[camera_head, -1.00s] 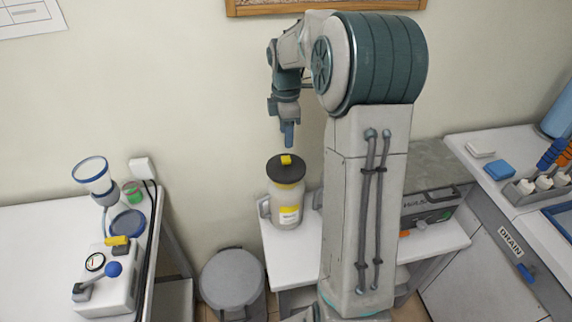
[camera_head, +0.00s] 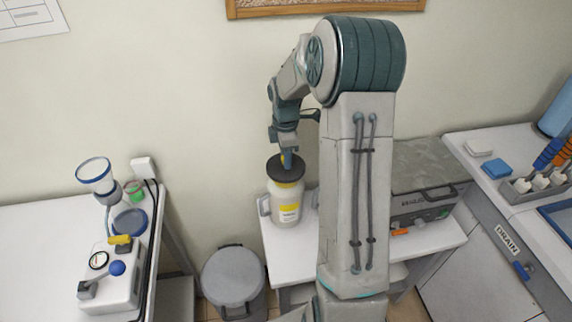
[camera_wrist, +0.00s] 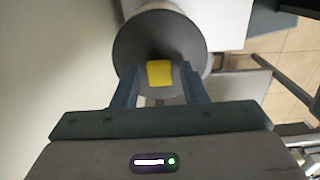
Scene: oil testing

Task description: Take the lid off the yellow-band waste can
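The yellow-band waste can (camera_head: 286,205) is a pale can with a side handle and a yellow label, upright on the white table. Its dark round lid (camera_head: 274,170) sits on top and has a yellow knob. In the wrist view the lid (camera_wrist: 135,45) lies under my gripper, and the yellow knob (camera_wrist: 159,73) is between the two blue fingers. My gripper (camera_head: 287,160) points down at the lid. In the wrist view my gripper (camera_wrist: 160,82) is open, with a gap visible on each side of the knob.
A grey lidded bin (camera_head: 232,277) stands on the floor left of the white table (camera_head: 282,250). A grey machine (camera_head: 425,205) is to the right, partly behind my arm. The left bench (camera_head: 40,260) holds a press-like device and a funnel.

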